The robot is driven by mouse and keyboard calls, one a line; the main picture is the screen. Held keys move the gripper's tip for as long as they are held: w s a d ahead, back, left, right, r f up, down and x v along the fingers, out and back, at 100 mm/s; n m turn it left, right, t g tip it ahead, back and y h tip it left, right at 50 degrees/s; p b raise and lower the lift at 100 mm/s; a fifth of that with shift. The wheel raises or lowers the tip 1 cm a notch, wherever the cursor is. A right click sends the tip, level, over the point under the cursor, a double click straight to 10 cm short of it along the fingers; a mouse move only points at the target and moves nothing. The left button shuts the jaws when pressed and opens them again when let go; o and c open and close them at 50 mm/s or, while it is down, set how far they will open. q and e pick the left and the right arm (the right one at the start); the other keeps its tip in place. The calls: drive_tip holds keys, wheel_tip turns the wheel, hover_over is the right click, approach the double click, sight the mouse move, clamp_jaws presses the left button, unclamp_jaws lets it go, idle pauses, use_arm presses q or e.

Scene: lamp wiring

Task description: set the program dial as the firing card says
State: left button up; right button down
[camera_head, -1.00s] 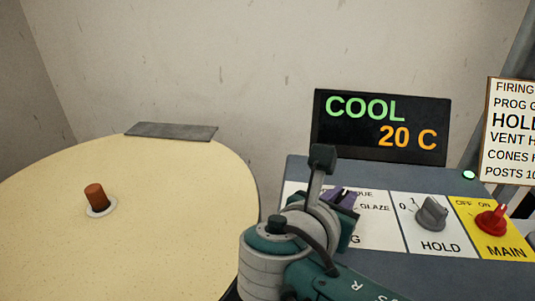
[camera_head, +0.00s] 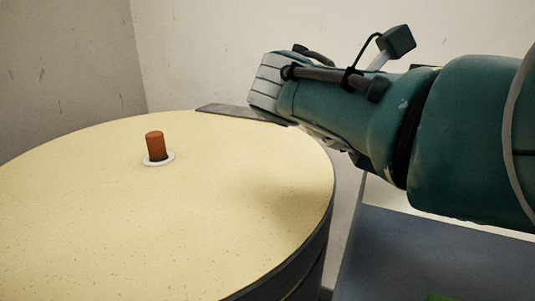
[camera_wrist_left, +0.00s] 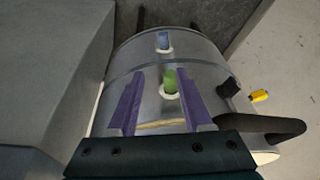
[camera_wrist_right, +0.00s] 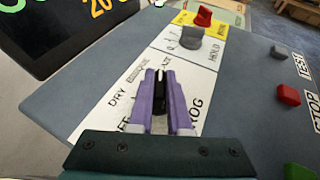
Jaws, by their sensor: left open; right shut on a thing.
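The program dial (camera_wrist_right: 159,86) is a dark knob on the white PROG panel in the right wrist view. My right gripper (camera_wrist_right: 162,100) is shut on it with both purple fingers, hiding much of the knob. Parts of the labels DRY, BISQUE and GLAZE show around it; where its pointer aims I cannot tell. The firing card cannot be read in any present view. My left gripper (camera_wrist_left: 158,100) is open and empty in the left wrist view, its fingers either side of a green peg (camera_wrist_left: 170,80) seen beyond them; contact cannot be told.
A grey HOLD knob (camera_wrist_right: 191,38), a red main knob (camera_wrist_right: 203,16) and red and green buttons (camera_wrist_right: 288,95) share the panel. The display (camera_wrist_right: 60,30) is partly cut off. An orange peg (camera_head: 155,145) stands on the round cream lid (camera_head: 200,220). My right arm crosses the head view.

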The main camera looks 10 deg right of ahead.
drive_tip(key=shift+f+g, duration=0.3)
drive_tip(key=c, duration=0.9)
unclamp_jaws()
drive_tip(key=shift+d+r, duration=0.1)
drive_tip(key=shift+o, duration=0.2)
drive_tip(key=shift+r, duration=0.1)
